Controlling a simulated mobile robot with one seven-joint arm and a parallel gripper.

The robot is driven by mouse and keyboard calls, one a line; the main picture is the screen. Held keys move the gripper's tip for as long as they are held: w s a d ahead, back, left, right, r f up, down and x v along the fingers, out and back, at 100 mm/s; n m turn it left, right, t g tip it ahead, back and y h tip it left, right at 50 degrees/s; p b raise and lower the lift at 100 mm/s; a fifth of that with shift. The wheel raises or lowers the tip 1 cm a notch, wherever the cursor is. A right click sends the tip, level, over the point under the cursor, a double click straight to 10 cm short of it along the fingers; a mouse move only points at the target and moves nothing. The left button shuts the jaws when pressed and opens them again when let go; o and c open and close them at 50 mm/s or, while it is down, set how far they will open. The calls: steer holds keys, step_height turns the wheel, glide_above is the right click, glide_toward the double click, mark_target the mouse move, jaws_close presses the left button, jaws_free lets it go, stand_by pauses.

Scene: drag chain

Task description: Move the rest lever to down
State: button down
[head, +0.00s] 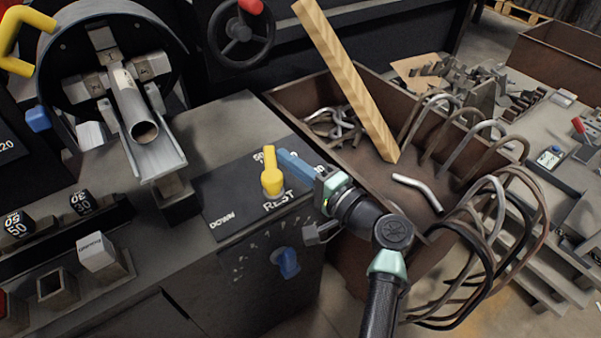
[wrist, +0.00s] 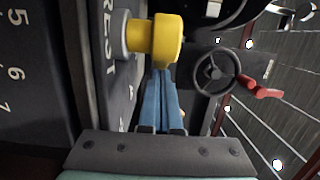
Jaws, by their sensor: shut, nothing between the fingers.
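The rest lever (head: 271,174) is yellow and stands on a dark label plate (head: 238,207) on top of the machine. "REST" is printed just below it, and "DOWN" is printed to its lower left. In the wrist view the lever (wrist: 153,39) shows as a yellow knob on a grey hub, beside the "REST" lettering. My gripper (head: 283,155) is shut and empty, with its blue fingers just right of the lever. In the wrist view the fingertips (wrist: 161,76) come right up to the yellow knob; I cannot tell whether they touch.
A blue knob (head: 287,262) is on the machine's front face. A chuck holding a tube (head: 143,130) is at upper left. A rusty bin (head: 290,98) with bent rods and a wooden plank (head: 345,80) lies to the right. A handwheel (head: 240,38) is behind.

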steer(key=shift+w+a, duration=0.4)
steer(key=shift+a, duration=0.35)
stand_by(1.3)
